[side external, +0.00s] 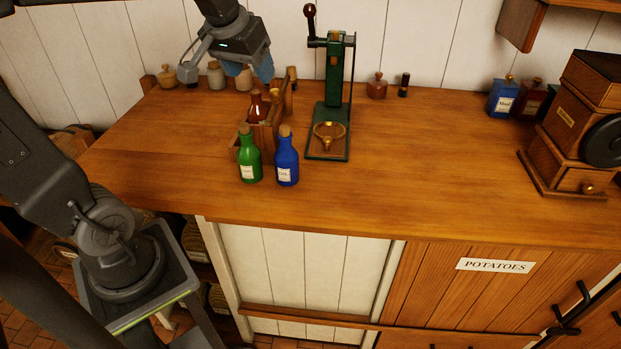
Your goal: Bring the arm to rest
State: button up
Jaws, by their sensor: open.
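My gripper (228,68) is open over the back left of the wooden counter (430,170), above a wooden bottle rack (289,92). A blue patch shows at its right finger. No held object can be made out between its fingers. My arm's base stands at the left, in front of the counter. A reddish-brown bottle (257,107) stands in the rack. A green corked bottle (249,158) and a blue corked bottle (287,160) stand upright on the counter just in front of the rack.
A green press-like device (333,100) with a brass ring stands right of the rack. Several small jars line the back wall. A wooden grinder (570,130) and small tins (503,96) stand at the right. The counter's middle right is clear.

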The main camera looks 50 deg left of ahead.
jog(key=s+d+f+m+t+h, duration=0.1)
jog(key=s+d+f+m, duration=0.4)
jog(key=s+d, duration=0.6)
jog(key=shift+s+f+h, duration=0.3)
jog(key=shift+s+h, duration=0.05)
jog(key=shift+h, duration=0.15)
